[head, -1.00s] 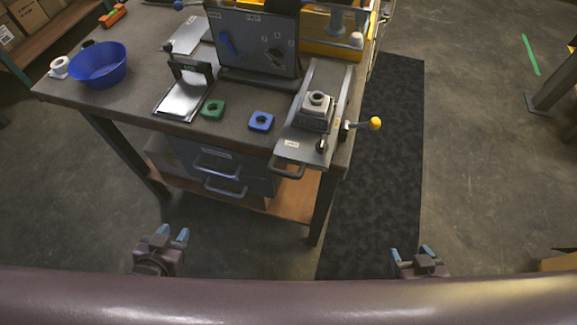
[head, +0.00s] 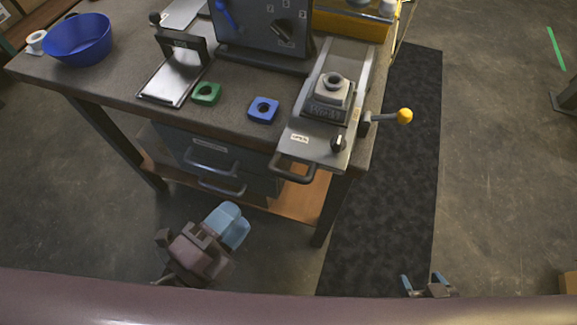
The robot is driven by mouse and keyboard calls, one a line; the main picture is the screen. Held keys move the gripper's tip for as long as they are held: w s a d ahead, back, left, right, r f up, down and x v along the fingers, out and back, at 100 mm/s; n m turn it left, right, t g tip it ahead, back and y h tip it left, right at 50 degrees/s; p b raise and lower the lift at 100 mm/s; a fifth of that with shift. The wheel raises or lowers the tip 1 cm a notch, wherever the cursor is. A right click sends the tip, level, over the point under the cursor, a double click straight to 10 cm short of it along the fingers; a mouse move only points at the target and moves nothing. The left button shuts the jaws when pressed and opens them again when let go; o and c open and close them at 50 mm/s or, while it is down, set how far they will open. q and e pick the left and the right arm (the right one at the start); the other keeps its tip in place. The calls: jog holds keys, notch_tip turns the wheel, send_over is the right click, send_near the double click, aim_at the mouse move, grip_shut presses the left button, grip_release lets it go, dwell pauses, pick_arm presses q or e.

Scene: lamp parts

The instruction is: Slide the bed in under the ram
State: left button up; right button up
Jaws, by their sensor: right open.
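The bed (head: 307,143) is a grey plate on a rail at the right end of the bench. It is drawn out towards the front, with a dark handle (head: 294,171) over the bench's front edge. A grey stepped block (head: 328,98) with a hole in its top sits on it. No ram can be made out above the block. My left gripper (head: 229,225), with blue fingertips, is in front of the bench, below and left of the handle, touching nothing visible; its finger gap is unclear. My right gripper (head: 424,283) is open and empty at the lower right, apart from the bed.
A yellow-knobbed lever (head: 404,116) sticks out right of the bed. Green (head: 206,93) and blue (head: 263,110) blocks with holes lie to its left. A dark upright panel (head: 262,38) and a blue bowl (head: 78,40) stand on the bench. Floor in front is clear.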

aim_at(285, 178)
pick_arm(q)
jog(key=shift+s+d+r+m+h, duration=1.25)
jog(key=shift+r+m+h, duration=0.35)
jog(key=shift+r+m, duration=0.95)
jog(key=shift+n+t, duration=0.25)
jog(key=shift+t, duration=0.05)
jog(key=p+x, duration=0.2)
jog(key=x, duration=0.1)
jog(key=p+x, duration=0.3)
jog(key=x, duration=0.2)
jog(key=shift+w+d+r+p, duration=0.15)
jog(key=shift+w+r+p, duration=0.05)
jog(key=shift+r+p, duration=0.2)
jog(key=shift+w+d, duration=0.4)
jog(key=shift+w, duration=0.1)
jog(key=shift+w+d+f+p, duration=0.15)
jog(key=shift+w+f+p, duration=0.05)
jog(key=shift+p, duration=0.1)
pick_arm(e)
notch_tip(285, 178, up, 7)
jog(key=w+t, duration=0.1)
jog(key=shift+a, duration=0.25)
pick_arm(q)
jog(key=shift+c, duration=0.2)
pick_arm(e)
jog(key=shift+w, duration=0.15)
